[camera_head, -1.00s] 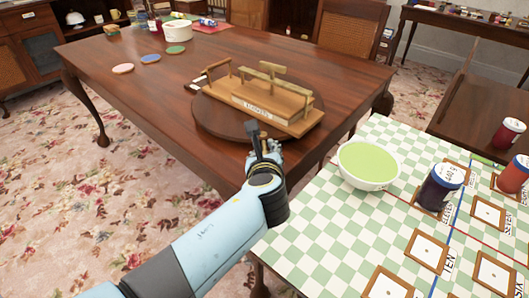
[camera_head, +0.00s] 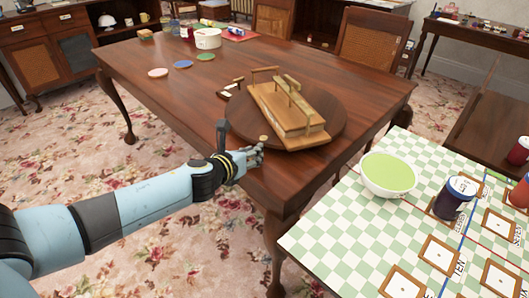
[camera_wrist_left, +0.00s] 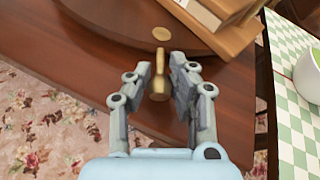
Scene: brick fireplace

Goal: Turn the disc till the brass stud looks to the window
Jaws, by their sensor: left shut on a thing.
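The dark wooden disc (camera_head: 335,137) lies flat near the right end of the brown table; its edge shows at the top of the left wrist view (camera_wrist_left: 120,30). A round brass stud (camera_wrist_left: 161,33) sits on the disc near its rim, on the side facing my left gripper (camera_head: 254,156). A wooden rack (camera_head: 287,108) with a label stands on the disc. No window is in view. My right gripper is not in view.
A checkered table (camera_head: 350,235) with a green-filled bowl (camera_head: 388,175), a dark jar (camera_head: 453,199) and wooden frames stands at right. Coasters (camera_head: 181,64) and a white tub (camera_head: 207,39) lie farther back. A chair (camera_head: 370,50) stands behind the table.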

